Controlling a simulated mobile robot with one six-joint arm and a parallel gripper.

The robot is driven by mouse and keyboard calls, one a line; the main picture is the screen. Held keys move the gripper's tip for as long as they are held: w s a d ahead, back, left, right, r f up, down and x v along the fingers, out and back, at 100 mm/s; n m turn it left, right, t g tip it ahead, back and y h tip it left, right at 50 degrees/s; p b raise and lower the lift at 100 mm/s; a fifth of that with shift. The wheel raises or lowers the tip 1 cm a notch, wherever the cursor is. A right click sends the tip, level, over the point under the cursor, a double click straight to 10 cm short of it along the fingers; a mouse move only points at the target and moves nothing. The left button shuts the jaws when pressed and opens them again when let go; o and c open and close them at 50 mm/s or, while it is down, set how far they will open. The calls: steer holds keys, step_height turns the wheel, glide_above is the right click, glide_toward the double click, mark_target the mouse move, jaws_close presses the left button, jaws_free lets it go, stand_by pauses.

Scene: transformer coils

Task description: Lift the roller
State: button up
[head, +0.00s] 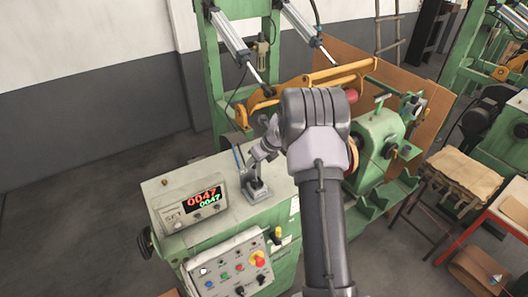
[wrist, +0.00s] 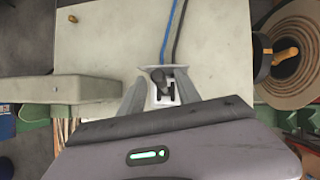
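A small lever (wrist: 157,76) with a dark knob stands in a slotted metal housing on the cabinet top; the housing (head: 257,190) also shows in the head view. My gripper (head: 258,156) is above this housing. In the wrist view my gripper (wrist: 160,98) has its two grey fingers apart, one on each side of the lever, with visible gaps; I see nothing held. A yellow-orange arm frame (head: 340,73), hung below two cylinders, spans the green winding machine behind my arm. I cannot clearly make out the roller itself; my arm hides part of that area.
The green cabinet (head: 160,205) carries a display box (head: 195,208) reading 0047, left of the lever, and a button panel (head: 232,270) in front. Blue and dark cables (wrist: 172,35) run behind the lever. A wound coil (wrist: 290,55) is to the right.

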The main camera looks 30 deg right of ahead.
steer(key=b+v, duration=0.2)
steer(key=v, duration=1.2)
steer(key=shift+s+r, duration=0.2)
steer(key=shift+r, duration=0.05)
steer(key=s+a+f+n+b, duration=0.6)
steer(key=a+f+n+b, duration=0.2)
steer(key=a+b, duration=0.4)
steer(key=s+a+f+n+b, duration=0.75)
steer(key=a+b, duration=0.25)
steer(key=b, duration=0.5)
steer(key=s+a+f+n+b, duration=0.4)
steer(key=s+f+n+b, duration=0.3)
steer(key=f+b, duration=0.1)
steer(key=s+a+f+n+b, duration=0.4)
steer(key=s+f+n+b, duration=0.3)
steer(key=f, duration=0.4)
steer(key=shift+s+f+n+y+b, duration=0.15)
steer(key=shift+s+n+y+b, duration=0.2)
steer(key=shift+s+b, duration=0.4)
